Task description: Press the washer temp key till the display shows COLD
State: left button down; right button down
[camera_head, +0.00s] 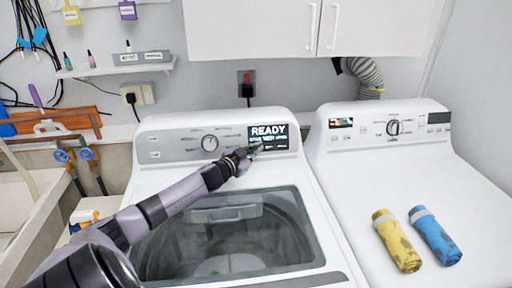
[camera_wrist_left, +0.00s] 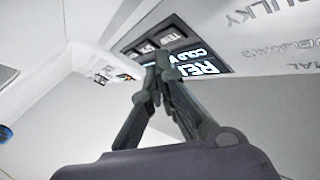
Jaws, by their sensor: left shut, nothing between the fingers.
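The washer (camera_head: 155,180) stands on the left with a control panel along its back. Its dark display (camera_head: 268,131) reads READY in large letters, with a smaller line below that is hard to read in the head view. In the left wrist view the display (camera_wrist_left: 212,62) is rotated, and its smaller line appears to begin with COLD. Small dark keys (camera_wrist_left: 160,38) sit beside it there; one seems to read TEM. My left gripper (camera_head: 257,149) is shut and empty, its tips at the display's lower left edge. Contact with a key cannot be told. My right gripper is not in view.
The dryer (camera_head: 330,165) stands close on the right, with a yellow cylinder (camera_head: 396,240) and a blue cylinder (camera_head: 435,236) on top. White cabinets (camera_head: 260,28) hang above.

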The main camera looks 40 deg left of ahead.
pick_arm(q)
jog(key=s+d+p, duration=0.1)
jog(key=s+d+r+p, duration=0.1)
jog(key=s+d+p, duration=0.1)
jog(key=p, duration=0.1)
jog(key=shift+d+r, duration=0.3)
jog(key=shift+d, duration=0.05)
dwell(1.0)
